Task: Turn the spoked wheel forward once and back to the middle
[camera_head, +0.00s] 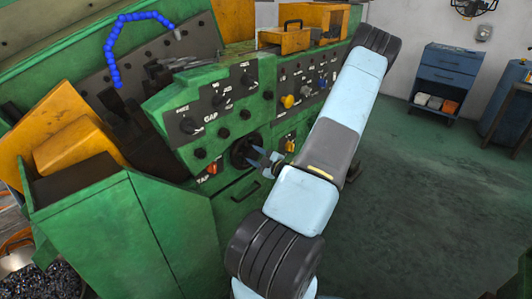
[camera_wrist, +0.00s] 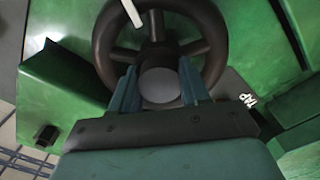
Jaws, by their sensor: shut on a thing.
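The dark spoked wheel (camera_head: 244,151) is on the green front of the machine, near a label reading TAP. In the wrist view the spoked wheel (camera_wrist: 221,40) fills the upper middle, with a round grey hub (camera_wrist: 159,86) and a spoke pointing up. A light handle (camera_wrist: 132,14) stands out at its upper left. My gripper (camera_wrist: 158,82) has one finger on each side of the hub and is shut on the wheel. In the head view my gripper (camera_head: 262,158) reaches the wheel from the right. The exact finger contact is hard to see.
Dark panels with knobs (camera_head: 222,98) lie above the wheel. A red switch (camera_head: 212,168) is close at its lower left, and a drawer handle (camera_head: 245,191) is below. A blue cabinet (camera_head: 447,78) stands at the back right. The green floor (camera_head: 420,190) on the right is clear.

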